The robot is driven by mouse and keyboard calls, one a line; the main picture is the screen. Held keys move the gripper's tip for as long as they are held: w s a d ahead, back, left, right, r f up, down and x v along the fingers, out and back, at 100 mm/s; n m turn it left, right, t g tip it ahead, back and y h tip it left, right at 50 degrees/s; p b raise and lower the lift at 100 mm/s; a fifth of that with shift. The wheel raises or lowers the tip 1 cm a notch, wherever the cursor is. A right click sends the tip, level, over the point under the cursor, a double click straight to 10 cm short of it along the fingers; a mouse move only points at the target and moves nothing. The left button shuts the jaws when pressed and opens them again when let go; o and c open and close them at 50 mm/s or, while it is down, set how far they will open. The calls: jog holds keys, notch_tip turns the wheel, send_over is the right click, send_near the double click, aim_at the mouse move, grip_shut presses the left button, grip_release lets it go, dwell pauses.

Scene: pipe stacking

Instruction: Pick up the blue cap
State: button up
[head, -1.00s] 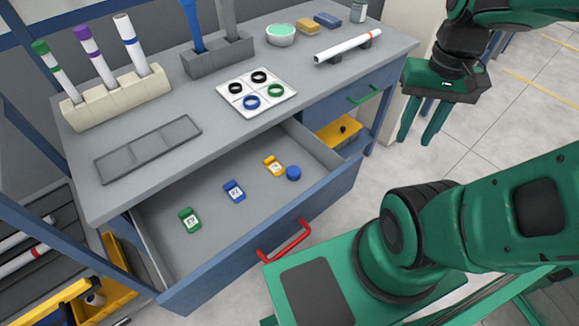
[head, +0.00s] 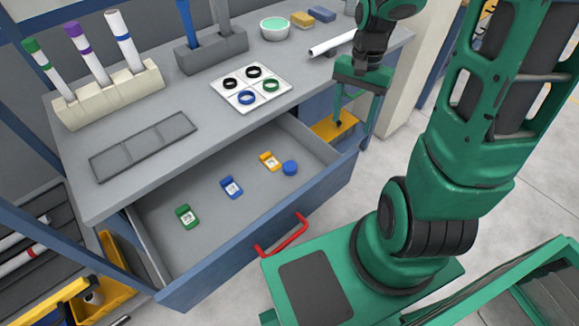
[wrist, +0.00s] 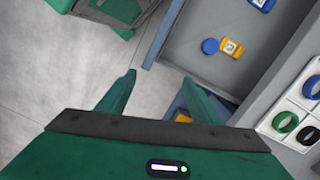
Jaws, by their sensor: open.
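The blue cap (head: 290,168) is a small round disc in the open drawer (head: 235,250), at its right end, close beside a yellow tag (head: 270,161). The cap also shows in the wrist view (wrist: 210,46), next to the yellow tag (wrist: 232,47). My gripper (head: 356,122) is open and empty, to the right of the cap and higher, by the workbench's right end. In the wrist view its two fingers (wrist: 163,90) are spread apart, with floor and part of the bench between them.
A blue tag (head: 231,187) and a green tag (head: 187,217) lie in the same drawer. The red handle (head: 283,236) juts from its front. The benchtop above holds a white card (head: 250,88) with rings, a grey tray (head: 143,146) and pipe racks.

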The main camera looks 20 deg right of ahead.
aim_at(290, 165)
jog(key=w+a+f+m+y, duration=0.4)
jog(key=w+a+f, duration=0.45)
jog(key=f, duration=0.35)
jog(key=shift+a+x, duration=0.2)
jog(key=shift+x, duration=2.55)
jog(key=shift+a+x, duration=0.25)
jog(key=shift+x, duration=2.55)
jog(key=shift+r, duration=0.2)
jog(key=c, duration=1.2)
jog(key=shift+r, duration=0.15)
